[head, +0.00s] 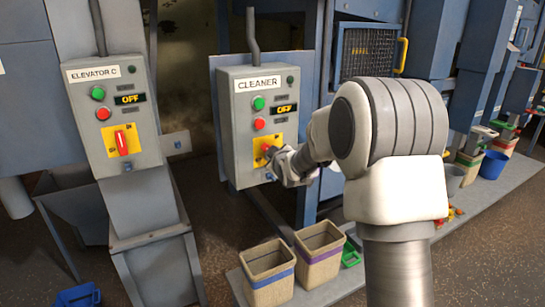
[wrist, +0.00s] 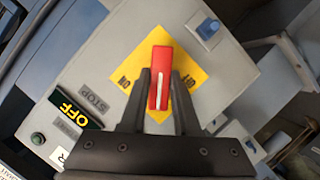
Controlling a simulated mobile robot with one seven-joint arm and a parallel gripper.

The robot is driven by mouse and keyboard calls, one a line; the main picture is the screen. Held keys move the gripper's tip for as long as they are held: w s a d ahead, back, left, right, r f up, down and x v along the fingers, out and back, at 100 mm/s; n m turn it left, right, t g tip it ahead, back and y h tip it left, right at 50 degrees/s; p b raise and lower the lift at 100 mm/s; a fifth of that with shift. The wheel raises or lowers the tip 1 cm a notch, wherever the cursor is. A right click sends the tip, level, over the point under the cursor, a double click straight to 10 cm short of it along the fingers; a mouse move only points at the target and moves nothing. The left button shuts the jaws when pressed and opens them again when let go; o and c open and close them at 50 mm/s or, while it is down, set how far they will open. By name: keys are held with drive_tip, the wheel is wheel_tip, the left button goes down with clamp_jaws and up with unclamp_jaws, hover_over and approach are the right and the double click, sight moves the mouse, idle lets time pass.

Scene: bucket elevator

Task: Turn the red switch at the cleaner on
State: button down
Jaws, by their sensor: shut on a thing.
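The cleaner box (head: 234,118) is the grey panel labelled CLEANER in the middle of the head view. Its display (head: 285,109) reads OFF, as it does in the wrist view (wrist: 75,108). Its red switch (wrist: 161,58) sits on a yellow plate (wrist: 190,62) with ON and OFF marks on either side. The handle stands between these marks, with a white line along it. My gripper (wrist: 160,76) has one finger on each side of the handle and is shut on it. In the head view my gripper (head: 272,153) partly hides the switch.
A similar ELEVATOR C box (head: 110,80) with its own red switch stands to the left. Green and red buttons sit above the cleaner switch. Two woven bins (head: 268,270) (head: 320,252) stand below; a blue bucket (head: 493,165) is far right.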

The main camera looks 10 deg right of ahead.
drive_tip(key=m+y+p, duration=0.1)
drive_tip(key=p, duration=0.1)
drive_tip(key=r+m+g+p, duration=0.1)
drive_tip(key=m+p, duration=0.1)
drive_tip(key=p, duration=0.1)
drive_tip(key=shift+d+y, duration=0.2)
drive_tip(key=shift+y, duration=0.2)
drive_tip(key=m+y+p, duration=0.1)
drive_tip(key=p, duration=0.2)
drive_tip(key=shift+w+f, duration=0.1)
drive_tip(key=shift+f+m+g+p, duration=0.1)
drive_tip(key=shift+m+g+p, duration=0.2)
drive_tip(key=shift+m+p, duration=0.45)
drive_tip(key=shift+f+y+p, duration=0.15)
drive_tip(key=shift+y+p, duration=0.15)
drive_tip(key=c, duration=0.6)
unclamp_jaws()
drive_tip(key=shift+c, duration=0.2)
drive_tip(key=p+v, duration=0.2)
drive_tip(key=v, duration=1.5)
